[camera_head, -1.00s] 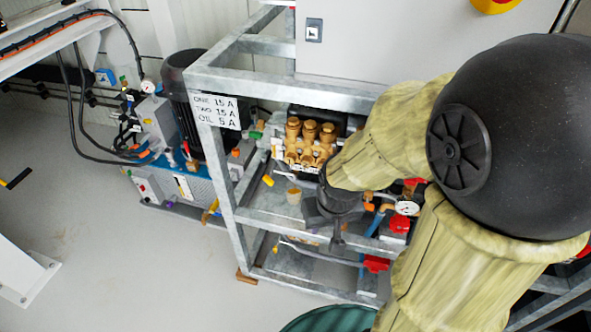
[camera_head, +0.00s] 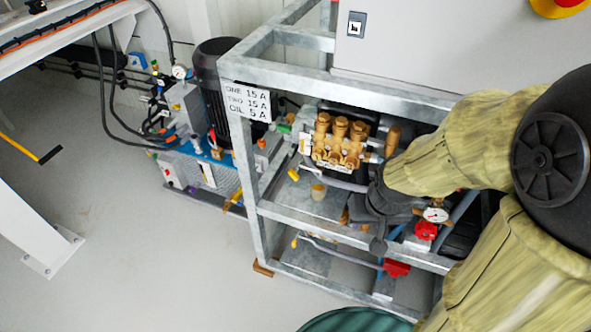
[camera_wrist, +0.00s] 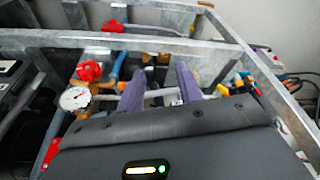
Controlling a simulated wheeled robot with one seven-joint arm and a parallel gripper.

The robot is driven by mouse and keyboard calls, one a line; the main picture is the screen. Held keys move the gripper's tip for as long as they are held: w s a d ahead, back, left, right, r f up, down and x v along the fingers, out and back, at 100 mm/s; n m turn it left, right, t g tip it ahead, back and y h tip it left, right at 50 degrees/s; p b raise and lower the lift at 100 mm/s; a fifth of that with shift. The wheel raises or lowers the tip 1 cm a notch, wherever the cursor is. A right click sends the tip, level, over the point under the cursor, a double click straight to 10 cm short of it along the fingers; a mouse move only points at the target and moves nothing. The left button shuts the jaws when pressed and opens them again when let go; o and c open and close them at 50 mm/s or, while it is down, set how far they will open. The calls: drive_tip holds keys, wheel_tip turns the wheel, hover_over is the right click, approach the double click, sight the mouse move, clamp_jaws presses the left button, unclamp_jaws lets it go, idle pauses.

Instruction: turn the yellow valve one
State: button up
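Two small yellow valve handles show on the pump rack in the head view: an upper one (camera_head: 293,174) left of the brass pump head (camera_head: 341,139), and a lower one (camera_head: 294,242) on the shelf below. I cannot tell which is valve one. My dark gripper (camera_head: 378,222) is inside the rack, right of and apart from both handles. In the wrist view my gripper (camera_wrist: 160,88) has its two grey-purple fingers spread, with nothing clearly held between them. Small yellow and orange parts (camera_wrist: 241,86) lie beyond the right finger.
Galvanised rack bars (camera_head: 300,80) surround the working space. A pressure gauge (camera_head: 435,215) and red handles (camera_head: 426,231) sit close to my gripper. A labelled sign (camera_head: 247,101) hangs at the rack corner. The floor (camera_head: 130,250) to the left is clear.

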drive_tip(key=w+a+f+t+b, duration=0.3)
drive_tip(key=w+a+f, duration=0.4)
drive_tip(key=w+a, duration=0.15)
drive_tip(key=n+t+h+b, duration=0.4)
drive_tip(key=t+h+b, duration=0.2)
drive_tip(key=t, duration=0.5)
approach(291, 176)
drive_tip(key=v, duration=0.4)
drive_tip(key=shift+s+a+r, duration=0.1)
drive_tip(key=shift+s+a, duration=0.1)
drive_tip(key=shift+s, duration=0.1)
drive_tip(key=b+x, duration=0.4)
drive_tip(key=x, duration=1.3)
drive_tip(key=shift+w+d, duration=0.2)
drive_tip(key=shift+c, duration=0.3)
